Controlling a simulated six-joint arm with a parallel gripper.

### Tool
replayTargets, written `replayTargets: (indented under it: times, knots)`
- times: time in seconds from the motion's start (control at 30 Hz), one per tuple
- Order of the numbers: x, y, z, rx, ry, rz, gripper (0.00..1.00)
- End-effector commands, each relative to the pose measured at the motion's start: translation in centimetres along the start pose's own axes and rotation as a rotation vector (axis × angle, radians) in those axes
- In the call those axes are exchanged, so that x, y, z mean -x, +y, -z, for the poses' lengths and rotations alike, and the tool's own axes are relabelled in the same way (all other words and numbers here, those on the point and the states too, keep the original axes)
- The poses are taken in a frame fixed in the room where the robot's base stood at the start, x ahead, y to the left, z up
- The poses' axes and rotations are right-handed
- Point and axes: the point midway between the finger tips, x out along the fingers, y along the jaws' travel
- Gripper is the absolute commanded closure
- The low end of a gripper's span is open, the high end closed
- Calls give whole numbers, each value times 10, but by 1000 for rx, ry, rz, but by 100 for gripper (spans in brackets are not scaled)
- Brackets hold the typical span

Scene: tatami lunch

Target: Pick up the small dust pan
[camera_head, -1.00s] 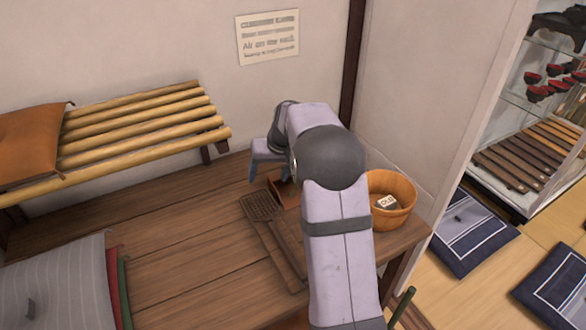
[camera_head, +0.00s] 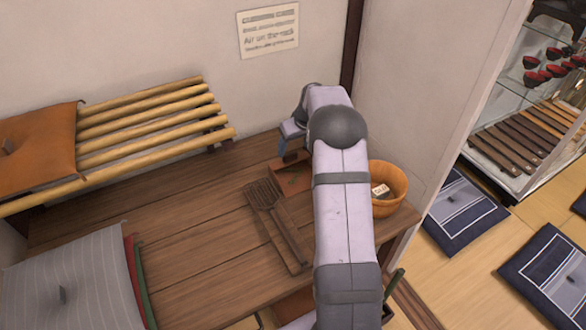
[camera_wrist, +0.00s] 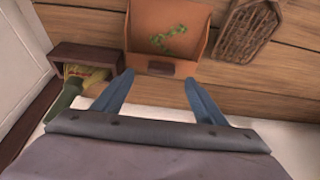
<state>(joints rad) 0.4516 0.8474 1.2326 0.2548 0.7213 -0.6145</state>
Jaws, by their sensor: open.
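The small dust pan (camera_head: 290,180) is a shallow orange-brown pan on the dark plank bench, partly hidden by my arm in the head view. In the wrist view the dust pan (camera_wrist: 148,28) shows green bits lying in it and a short dark handle block (camera_wrist: 160,68) on its near side. My gripper (camera_head: 290,142) is open. In the wrist view its two blue fingers (camera_wrist: 158,78) are spread to either side of the handle block, with nothing held. I cannot tell how high the fingertips are above the handle.
A lattice beater (camera_head: 268,196) lies close beside the pan. A wooden tub (camera_head: 398,180) with a label stands right of my arm. In the wrist view a dark box (camera_wrist: 88,53) with a small green-handled brush (camera_wrist: 66,97) is left of the fingers. A slatted bamboo rack (camera_head: 150,130) stands left.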

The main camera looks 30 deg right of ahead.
Motion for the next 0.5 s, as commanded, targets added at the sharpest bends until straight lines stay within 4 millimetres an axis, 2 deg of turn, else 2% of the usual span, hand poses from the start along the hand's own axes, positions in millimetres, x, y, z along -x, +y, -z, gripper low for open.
replayTargets:
  times: [0.17,0.5]
  knots:
    - [-4,-1,0,0,0,1,34]
    - [-40,-2,-3,0,-1,1,34]
